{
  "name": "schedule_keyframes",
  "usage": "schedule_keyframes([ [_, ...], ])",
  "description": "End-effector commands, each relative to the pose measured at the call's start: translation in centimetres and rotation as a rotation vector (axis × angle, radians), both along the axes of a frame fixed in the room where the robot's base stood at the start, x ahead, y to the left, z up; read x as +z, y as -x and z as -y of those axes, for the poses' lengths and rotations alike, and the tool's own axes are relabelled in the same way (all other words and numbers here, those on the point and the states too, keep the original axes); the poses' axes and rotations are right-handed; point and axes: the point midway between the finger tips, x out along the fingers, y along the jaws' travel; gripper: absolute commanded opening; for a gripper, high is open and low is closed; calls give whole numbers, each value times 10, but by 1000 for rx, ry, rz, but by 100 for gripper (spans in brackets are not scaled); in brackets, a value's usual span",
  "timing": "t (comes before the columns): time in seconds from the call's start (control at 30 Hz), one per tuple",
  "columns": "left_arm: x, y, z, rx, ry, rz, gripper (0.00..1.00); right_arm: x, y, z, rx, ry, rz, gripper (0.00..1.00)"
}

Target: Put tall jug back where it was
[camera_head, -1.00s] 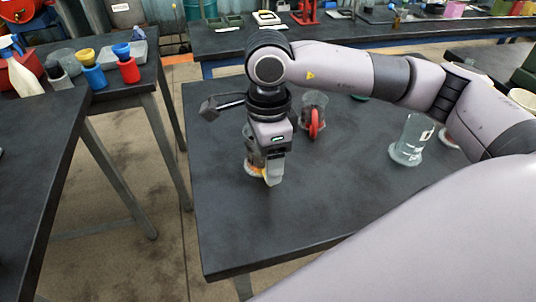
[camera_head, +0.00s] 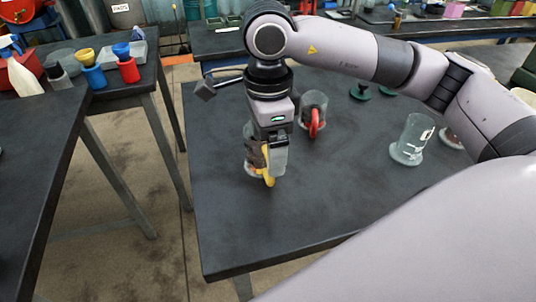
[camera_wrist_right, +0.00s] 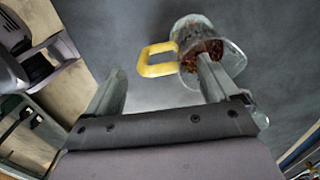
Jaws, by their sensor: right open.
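A glass jug with a yellow handle (camera_head: 250,163) stands on the dark table near its left edge, with dark reddish contents. It also shows in the right wrist view (camera_wrist_right: 188,48), partly behind a finger. My right gripper (camera_head: 275,165) is open at the jug's handle side; in the right wrist view (camera_wrist_right: 160,88) the yellow handle lies ahead, between the lines of the two fingers. Whether a finger touches the jug, I cannot tell. A second glass jug with a red handle (camera_head: 316,116) stands behind it to the right. My left gripper is not in view.
A clear glass vessel (camera_head: 412,140) stands on the right of the table, and dark green pieces (camera_head: 360,91) lie behind. A side table with red and blue cups (camera_head: 128,70) stands at the left. The table's front is clear.

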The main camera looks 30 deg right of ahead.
Motion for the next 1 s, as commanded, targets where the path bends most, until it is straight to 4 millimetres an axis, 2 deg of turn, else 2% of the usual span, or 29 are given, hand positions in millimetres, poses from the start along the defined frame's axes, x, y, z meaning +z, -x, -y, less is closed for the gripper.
schedule_keyframes([
  [0.2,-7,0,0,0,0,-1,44,50,-1,-1,1,-3,6,88],
  [0.4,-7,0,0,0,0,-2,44,78,-1,0,1,0,2,88],
  [0.6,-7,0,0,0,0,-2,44,87,0,0,1,-1,1,88],
  [1.0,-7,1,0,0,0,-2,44,86,0,0,1,0,0,88],
])
